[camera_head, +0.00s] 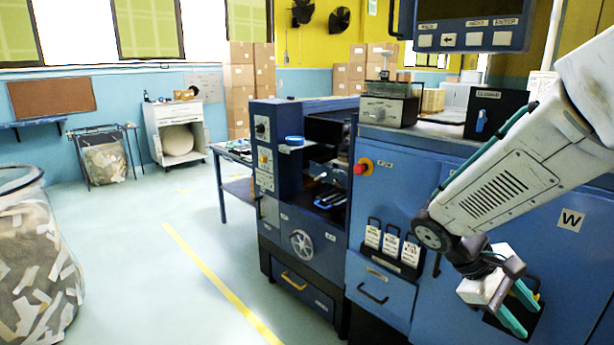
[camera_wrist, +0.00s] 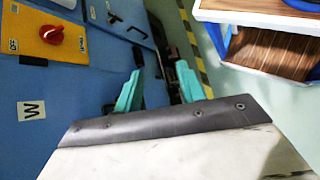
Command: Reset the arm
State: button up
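My white arm enters from the right in the head view and bends down in front of the blue machine (camera_head: 375,262). My gripper (camera_head: 522,313) hangs at its end, with two teal fingers pointing down and to the right. In the wrist view my gripper (camera_wrist: 158,88) shows its two teal fingers spread apart, with nothing between them. It is open and empty, near the machine's blue front panel (camera_wrist: 75,95). I cannot tell the exact distance to the panel.
A red knob on a yellow plate (camera_wrist: 52,34) and a wooden-topped unit (camera_wrist: 270,52) are near my gripper. A blue table (camera_head: 222,185) stands left of the machine. A clear bin of paper scraps (camera_head: 35,265) is at far left. The floor around the yellow line (camera_head: 215,275) is clear.

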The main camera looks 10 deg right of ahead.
jog(key=s+a+r+m+t+y, duration=0.2)
jog(key=s+a+r+t+y, duration=0.1)
jog(key=a, duration=0.3)
jog(key=s+a+r+m+t+y, duration=0.2)
jog(key=s+a+r+t+y, duration=0.1)
jog(key=s+a+r+y, duration=0.1)
jog(key=s+a+y, duration=0.1)
jog(key=s+a, duration=0.1)
jog(key=a, duration=0.1)
jog(key=shift+a+r+m+t, duration=0.25)
jog(key=shift+r+m+t, duration=0.05)
jog(key=shift+t, duration=0.1)
